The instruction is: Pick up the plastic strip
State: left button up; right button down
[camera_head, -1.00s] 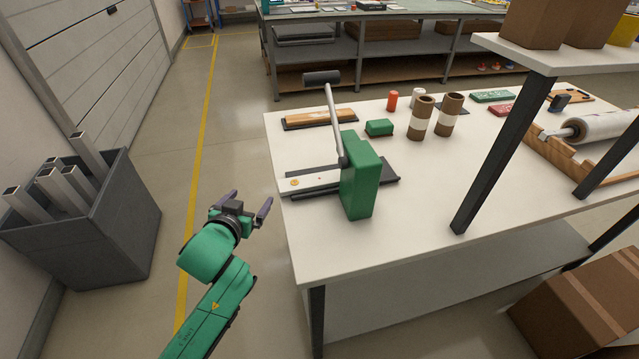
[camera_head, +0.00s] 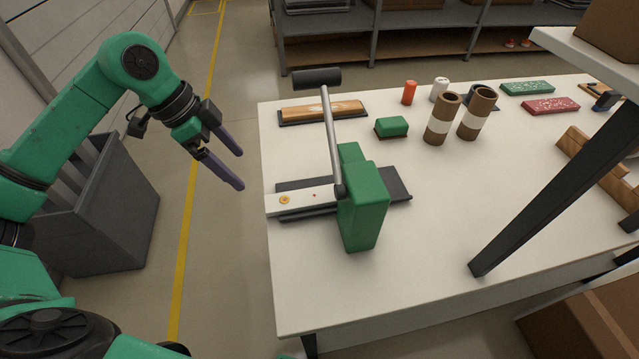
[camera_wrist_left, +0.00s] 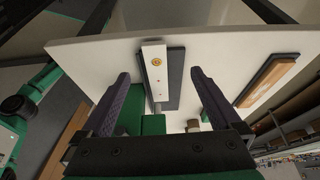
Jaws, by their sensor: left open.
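The plastic strip (camera_head: 300,199) is white, with an orange ring and a small red mark. It lies flat on the dark base of a green lever press, its left end close to the table's left edge. In the left wrist view the strip (camera_wrist_left: 154,72) shows between my fingers, with red marks along it. My left gripper (camera_head: 240,169) is open and empty, left of the table edge and apart from the strip. The strip's right end is hidden by the green press body (camera_head: 362,205). My right gripper is not in view.
The press's grey lever (camera_head: 331,130) stands up behind the strip. A wooden block (camera_head: 322,112), a green block (camera_head: 391,127) and two brown tubes (camera_head: 442,118) stand farther back on the white table (camera_head: 420,240). A grey bin (camera_head: 105,225) stands left on the floor.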

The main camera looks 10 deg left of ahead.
aim_at(269, 204)
pick_arm(q)
jog(key=x, duration=0.3)
jog(key=s+p+x, duration=0.1)
jog(key=x, duration=0.3)
jog(key=p+x, duration=0.1)
jog(key=x, duration=0.3)
jog(key=shift+s, duration=0.25)
jog(key=shift+d+f, duration=0.15)
jog(key=shift+f, duration=0.15)
jog(key=shift+w+f, duration=0.1)
grip_shut()
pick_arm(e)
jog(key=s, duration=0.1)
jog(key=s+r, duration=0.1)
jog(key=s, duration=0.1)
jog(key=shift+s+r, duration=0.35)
